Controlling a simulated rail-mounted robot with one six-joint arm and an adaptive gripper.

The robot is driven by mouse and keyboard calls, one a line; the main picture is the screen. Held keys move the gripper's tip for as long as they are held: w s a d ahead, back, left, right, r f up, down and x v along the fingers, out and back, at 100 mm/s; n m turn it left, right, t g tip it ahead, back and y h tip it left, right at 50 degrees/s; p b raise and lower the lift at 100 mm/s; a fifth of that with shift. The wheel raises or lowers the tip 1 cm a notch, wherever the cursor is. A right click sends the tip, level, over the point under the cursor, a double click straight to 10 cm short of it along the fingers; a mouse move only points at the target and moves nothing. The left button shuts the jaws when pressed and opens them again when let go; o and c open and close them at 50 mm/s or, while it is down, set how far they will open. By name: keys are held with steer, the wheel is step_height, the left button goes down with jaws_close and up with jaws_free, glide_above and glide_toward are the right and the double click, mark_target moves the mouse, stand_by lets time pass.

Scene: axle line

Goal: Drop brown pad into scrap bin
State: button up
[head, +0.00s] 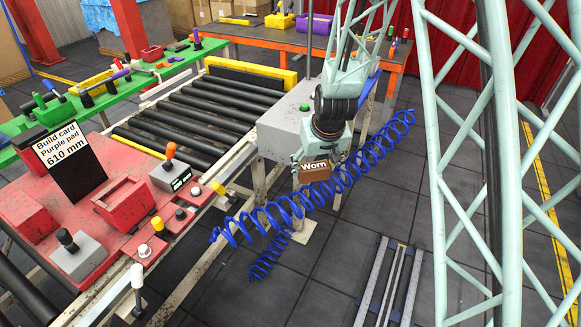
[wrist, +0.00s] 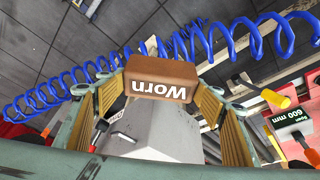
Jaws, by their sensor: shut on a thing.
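The brown pad (head: 319,174) is a small block with a white label reading "Worn". My gripper (head: 313,163) is shut on it and holds it in the air, in front of a grey cabinet with a green button. In the wrist view the pad (wrist: 160,72) sits between the two yellow-lined fingers of my gripper (wrist: 163,85), and its label appears upside down. I cannot make out a scrap bin in either view.
A blue coiled hose (head: 345,181) hangs close by the pad. The grey cabinet (head: 284,129) and roller conveyor (head: 190,112) stand to the left. A red console (head: 125,205) with a build card is nearer. Floor rails (head: 393,280) lie at lower right.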

steer(key=s+d+f+m, duration=0.1)
steer(key=d+m, duration=0.1)
steer(key=d, duration=0.9)
steer(key=shift+s+d+h+b, duration=0.2)
steer(key=shift+s+h+b, duration=0.1)
steer(key=shift+s+b, duration=0.1)
steer(key=shift+w+d, duration=0.1)
steer(key=shift+w, duration=0.05)
